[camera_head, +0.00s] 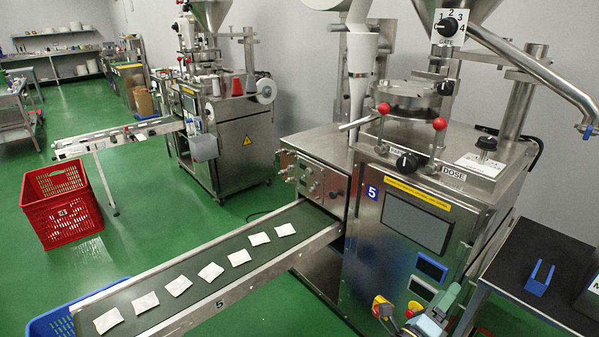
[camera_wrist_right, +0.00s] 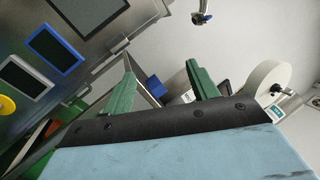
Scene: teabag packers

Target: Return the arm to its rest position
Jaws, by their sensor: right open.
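My right gripper (camera_head: 446,305) shows at the bottom right of the head view, in front of the lower part of the steel packing machine (camera_head: 400,265). In the right wrist view its two green fingers (camera_wrist_right: 160,85) stand wide apart with nothing between them that they hold. The finger tips touch nothing that I can make out. My left gripper shows in neither view.
A conveyor (camera_head: 235,245) with several white teabags runs left from the machine. A blue crate (camera_head: 60,320) stands under its end. A red crate (camera_head: 62,205) stands on the green floor. A dark side table (camera_head: 545,265) with a blue holder (camera_head: 540,278) is at the right.

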